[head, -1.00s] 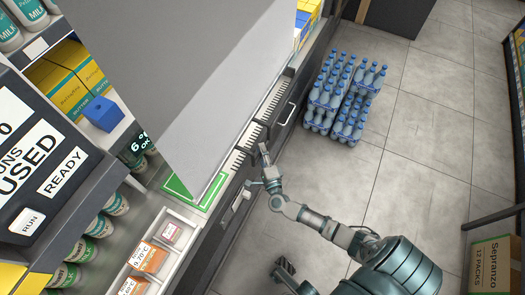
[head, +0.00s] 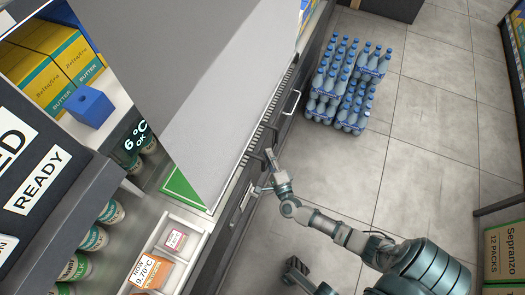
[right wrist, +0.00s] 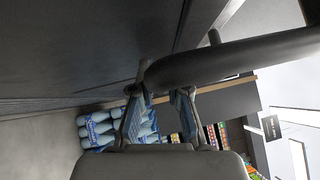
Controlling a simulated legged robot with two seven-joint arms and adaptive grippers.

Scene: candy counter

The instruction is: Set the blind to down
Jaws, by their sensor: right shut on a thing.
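A large plain grey panel (head: 215,80), which I take to be the blind, hangs across the front of the chilled counter in the head view and hides much of the shelves behind it. My right gripper (head: 264,170) is at the counter's dark front edge, just right of the panel's lower part. In the right wrist view my right gripper (right wrist: 160,95) is shut on a dark round bar (right wrist: 235,58), which runs between its fingers. I cannot tell how the bar joins the panel. My left gripper does not clearly show.
A blue block (head: 91,106) sits by yellow butter boxes (head: 50,62). A temperature display (head: 135,143) and a tray with price tags (head: 160,268) are at left. Packs of blue bottles (head: 345,85) stand on the floor. A cardboard box (head: 504,250) is at right. The floor between is clear.

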